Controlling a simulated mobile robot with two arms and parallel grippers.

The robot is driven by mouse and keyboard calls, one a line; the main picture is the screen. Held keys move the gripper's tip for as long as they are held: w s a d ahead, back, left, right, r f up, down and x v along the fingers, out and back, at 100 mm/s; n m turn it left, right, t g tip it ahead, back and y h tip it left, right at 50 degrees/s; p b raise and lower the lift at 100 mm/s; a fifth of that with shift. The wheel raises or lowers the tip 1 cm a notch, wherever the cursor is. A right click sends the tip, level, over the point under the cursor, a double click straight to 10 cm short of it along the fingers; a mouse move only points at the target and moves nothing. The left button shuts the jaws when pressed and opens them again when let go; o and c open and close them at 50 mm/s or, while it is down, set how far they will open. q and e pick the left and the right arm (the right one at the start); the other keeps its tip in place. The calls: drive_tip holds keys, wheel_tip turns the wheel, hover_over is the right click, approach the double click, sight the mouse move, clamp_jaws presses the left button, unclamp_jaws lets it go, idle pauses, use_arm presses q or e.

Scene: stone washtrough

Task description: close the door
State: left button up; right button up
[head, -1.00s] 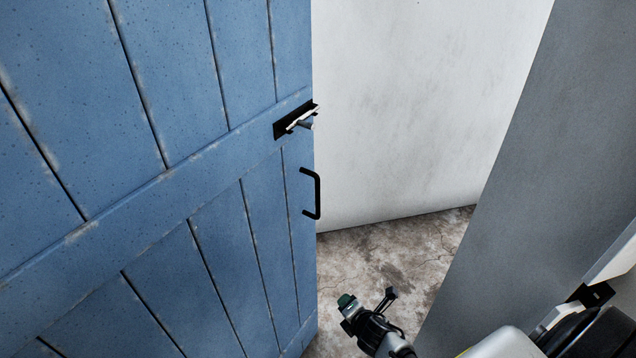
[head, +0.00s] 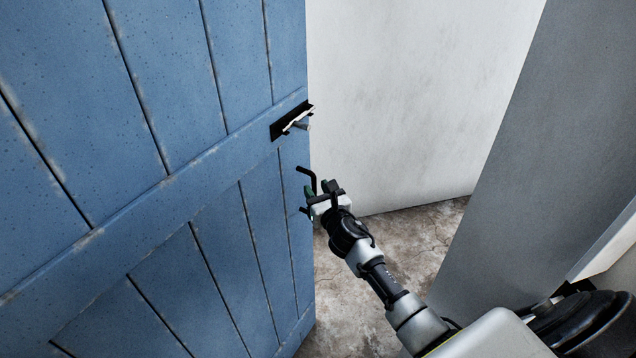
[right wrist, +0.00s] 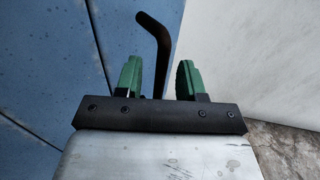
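The blue plank door (head: 160,150) fills the left of the head view and stands open, with a gap between its edge and the grey surface at right. A black pull handle (head: 307,173) is on the door near its free edge, below a dark latch (head: 291,121) with a metal bolt. My right gripper (head: 317,190) is at the handle and hides part of it. In the right wrist view its green fingers (right wrist: 157,80) are apart, with the black handle (right wrist: 155,45) showing between them. Contact with the handle is not clear. My left gripper is out of view.
A white wall (head: 410,90) lies beyond the opening, above a worn stone floor (head: 385,260). A grey upright surface (head: 540,160) stands at the right, close to my right arm.

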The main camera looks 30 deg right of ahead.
drive_tip(key=shift+w+d, duration=0.1)
drive_tip(key=shift+w, duration=1.2)
drive_tip(key=shift+c, duration=0.2)
clamp_jaws()
